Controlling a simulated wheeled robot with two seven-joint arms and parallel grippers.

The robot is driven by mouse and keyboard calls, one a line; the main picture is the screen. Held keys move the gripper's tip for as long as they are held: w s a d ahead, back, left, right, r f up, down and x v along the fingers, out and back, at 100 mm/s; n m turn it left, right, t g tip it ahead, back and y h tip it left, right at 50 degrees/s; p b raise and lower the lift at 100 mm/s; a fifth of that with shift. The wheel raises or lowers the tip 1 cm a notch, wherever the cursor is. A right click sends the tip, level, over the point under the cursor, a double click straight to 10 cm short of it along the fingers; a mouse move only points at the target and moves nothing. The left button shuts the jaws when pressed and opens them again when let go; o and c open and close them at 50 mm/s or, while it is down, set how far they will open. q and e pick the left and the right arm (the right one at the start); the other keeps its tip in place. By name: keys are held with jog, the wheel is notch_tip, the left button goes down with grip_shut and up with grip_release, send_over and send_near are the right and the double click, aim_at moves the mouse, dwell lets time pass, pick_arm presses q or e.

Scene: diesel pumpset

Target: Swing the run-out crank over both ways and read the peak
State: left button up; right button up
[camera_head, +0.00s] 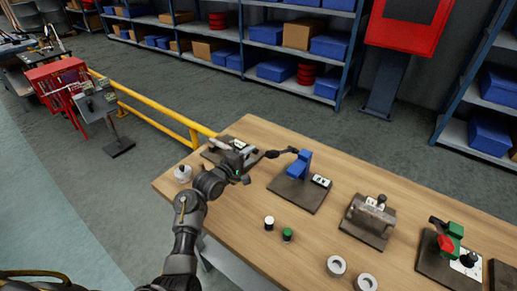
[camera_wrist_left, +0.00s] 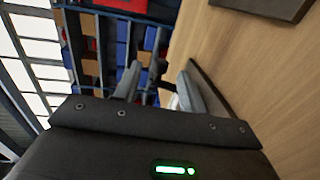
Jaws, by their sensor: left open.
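My left gripper (camera_head: 246,160) is over the far left part of the wooden bench, in front of a fixture on a dark plate (camera_head: 212,154) that it partly hides. In the left wrist view its two fingers (camera_wrist_left: 160,88) stand apart, with a dark upright part (camera_wrist_left: 157,68) showing between or beyond them; I cannot tell whether they touch it. Just right of the gripper, a blue block (camera_head: 299,166) on a dark plate carries a dark lever (camera_head: 283,152) pointing left, with a small white display (camera_head: 321,181) beside it. I cannot tell which fixture has the run-out crank, and no reading is legible.
The bench (camera_head: 240,222) also holds a grey cylindrical fixture (camera_head: 369,215), a green fixture with a red knob (camera_head: 446,243), metal rings (camera_head: 336,265), and small black and green pieces (camera_head: 288,234). A yellow rail (camera_head: 150,104) runs behind its left end.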

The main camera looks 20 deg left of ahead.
aim_at(254, 152)
pick_arm(q)
jog(key=x, duration=0.4)
jog(key=shift+w+d, duration=0.1)
jog(key=shift+w, duration=0.2)
jog(key=shift+x, duration=0.9)
jog(key=shift+f, duration=0.1)
pick_arm(e)
jog(key=shift+w+r, duration=0.2)
jog(key=shift+w, duration=0.5)
